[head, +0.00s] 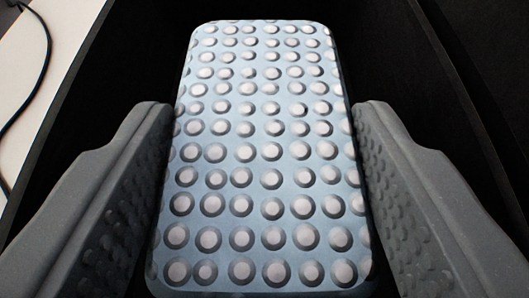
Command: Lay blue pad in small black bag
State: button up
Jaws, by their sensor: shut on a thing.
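The blue pad (263,153) fills the middle of the head view. It is a long light-blue slab with rounded corners, covered in rows of pale round studs with dark rims. My gripper (266,112) has one grey, dimpled finger on each side of the pad, shut on its long edges. A small black bag (415,80) shows as dark walls behind and on both sides of the pad. The pad appears to be within the bag's opening. Whether it touches the bag's bottom is hidden.
A pale surface (45,75) lies at the far left, outside the black wall. A thin dark cable (47,55) curves across it. The bag's dark edges run close to both of my fingers.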

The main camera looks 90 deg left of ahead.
jog(key=shift+s+f+b, duration=0.15)
jog(key=shift+f+b, duration=0.45)
jog(key=shift+b, duration=0.05)
jog(key=o, duration=0.9)
jog(key=shift+s, duration=0.1)
jog(key=shift+r+p, duration=0.6)
jog(key=shift+p, duration=0.5)
jog(key=v, duration=0.4)
jog(key=p+v, duration=0.1)
jog(key=v, duration=0.3)
jog(key=p+v, duration=0.1)
jog(key=v, duration=0.3)
jog(key=shift+w+r, duration=0.15)
jog(key=shift+w, duration=0.1)
